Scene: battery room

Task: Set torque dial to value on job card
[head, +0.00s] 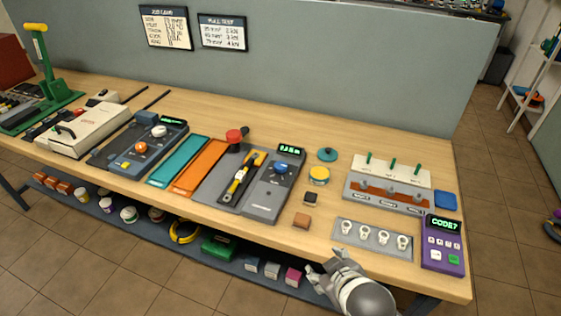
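The job card (165,26) hangs on the grey partition at the back left, its handwritten lines too small to read surely. On the bench, a grey unit with a blue knob (281,168) and a small green-lit display (289,150) stands right of a yellow-and-black tool (241,178). The display's digits are too small to read surely; I cannot tell for sure that this knob is the torque dial. My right gripper (323,262) is at the bench's front edge, well in front of the knob and apart from it. Its fingers look spread and empty. My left gripper is out of view.
A second dial unit (140,143) with white and orange knobs stands further left. A terminal rack (388,196), lug tray (374,238) and purple keypad (443,244) showing "CODE?" fill the right. A lower shelf holds several items.

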